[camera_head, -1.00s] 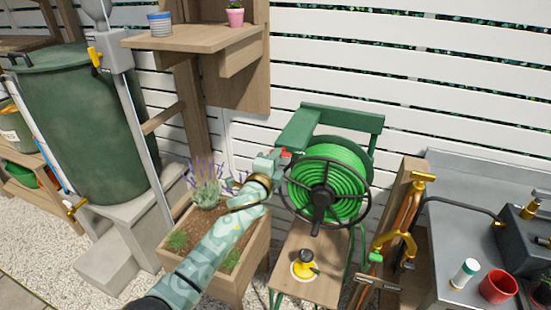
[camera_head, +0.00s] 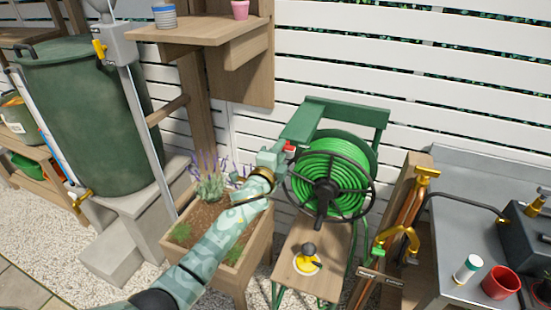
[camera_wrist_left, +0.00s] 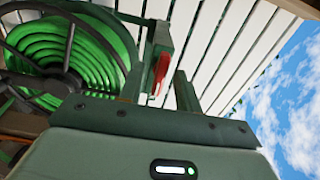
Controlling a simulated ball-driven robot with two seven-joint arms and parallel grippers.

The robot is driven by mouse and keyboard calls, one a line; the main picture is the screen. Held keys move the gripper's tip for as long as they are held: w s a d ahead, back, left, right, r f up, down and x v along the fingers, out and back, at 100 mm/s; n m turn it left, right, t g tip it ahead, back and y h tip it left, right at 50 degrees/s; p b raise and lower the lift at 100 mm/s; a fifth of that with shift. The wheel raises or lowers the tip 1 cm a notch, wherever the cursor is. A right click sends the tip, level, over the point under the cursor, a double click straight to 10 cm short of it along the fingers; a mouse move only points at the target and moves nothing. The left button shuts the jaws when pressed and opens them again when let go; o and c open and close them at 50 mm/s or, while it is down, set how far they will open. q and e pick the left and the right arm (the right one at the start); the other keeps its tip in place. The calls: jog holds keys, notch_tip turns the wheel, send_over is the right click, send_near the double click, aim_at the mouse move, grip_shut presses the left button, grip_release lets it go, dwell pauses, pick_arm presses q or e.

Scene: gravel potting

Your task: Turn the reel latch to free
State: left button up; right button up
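The hose reel (camera_head: 330,172) with coiled green hose hangs in a green frame (camera_head: 345,107) at the middle right; it fills the left of the left wrist view (camera_wrist_left: 75,60). The red reel latch (camera_head: 290,147) sits at the reel's upper left. My left gripper (camera_head: 275,157) is at the latch, coming from the left. In the left wrist view the red latch (camera_wrist_left: 160,72) shows between its two fingers, with a visible gap to the right finger. The fingers are apart, so it is open. Contact with the latch cannot be told. My right gripper is out of view.
A planter (camera_head: 250,262) with lavender lies under my left arm. A wooden stand (camera_head: 293,282) with a yellow and black item is below the reel. A wooden post (camera_head: 412,170) with brass taps and a grey bench (camera_head: 460,225) are at the right.

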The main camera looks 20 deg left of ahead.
pick_arm(q)
jog(key=s+p, duration=0.3)
jog(key=s, duration=1.3)
jog(key=shift+a, duration=0.3)
jog(key=shift+s, duration=0.1)
